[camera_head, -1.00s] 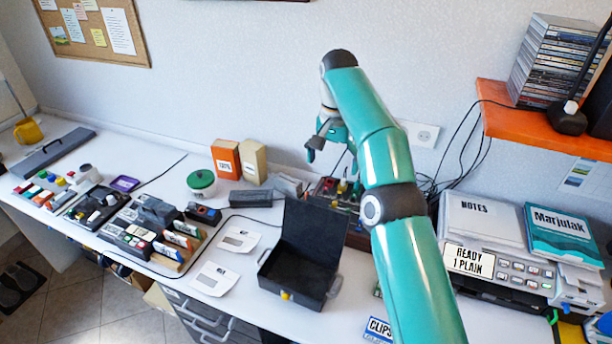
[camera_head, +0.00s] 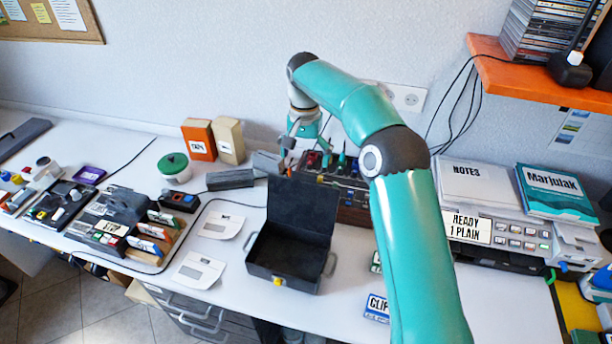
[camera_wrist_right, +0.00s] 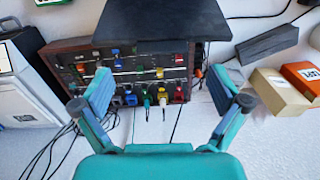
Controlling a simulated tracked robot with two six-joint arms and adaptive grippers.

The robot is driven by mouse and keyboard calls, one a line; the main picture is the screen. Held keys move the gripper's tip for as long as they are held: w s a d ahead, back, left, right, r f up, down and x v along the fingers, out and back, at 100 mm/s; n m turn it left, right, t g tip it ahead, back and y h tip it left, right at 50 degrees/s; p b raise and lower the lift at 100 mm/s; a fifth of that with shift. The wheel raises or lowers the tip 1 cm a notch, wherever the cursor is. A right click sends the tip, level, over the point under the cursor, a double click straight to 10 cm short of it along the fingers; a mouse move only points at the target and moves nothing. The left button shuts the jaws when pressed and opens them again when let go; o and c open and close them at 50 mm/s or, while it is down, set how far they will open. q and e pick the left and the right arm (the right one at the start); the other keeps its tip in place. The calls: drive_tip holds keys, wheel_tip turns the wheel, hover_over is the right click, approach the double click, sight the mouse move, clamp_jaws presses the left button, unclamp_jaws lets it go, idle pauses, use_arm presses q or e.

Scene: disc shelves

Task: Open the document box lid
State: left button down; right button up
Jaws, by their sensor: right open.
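The document box (camera_head: 282,275) is a black case with a yellow front latch, standing on the white desk in the head view. Its lid (camera_head: 300,218) stands upright at the back, and the dark, empty inside shows. The lid's dark panel (camera_wrist_right: 148,20) also shows at the top of the right wrist view. My right gripper (camera_head: 290,155) is behind and above the lid, apart from it as far as I can see. In the wrist view its two fingers (camera_wrist_right: 162,95) are spread with nothing held between them. My left gripper is out of view.
A patch panel with cables (camera_wrist_right: 135,75) stands behind the box. Orange (camera_head: 199,140) and cream (camera_head: 228,141) boxes and a grey block (camera_head: 230,180) are behind to the left. Papers (camera_head: 200,272) lie left of the box. A printer (camera_head: 500,225) stands to the right.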

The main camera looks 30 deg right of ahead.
sight(304, 174)
drive_tip(key=f, duration=0.4)
drive_tip(key=shift+w+f, duration=0.25)
drive_tip(key=shift+f, duration=0.1)
drive_tip(key=shift+s+f, duration=0.15)
drive_tip(key=shift+f, duration=0.35)
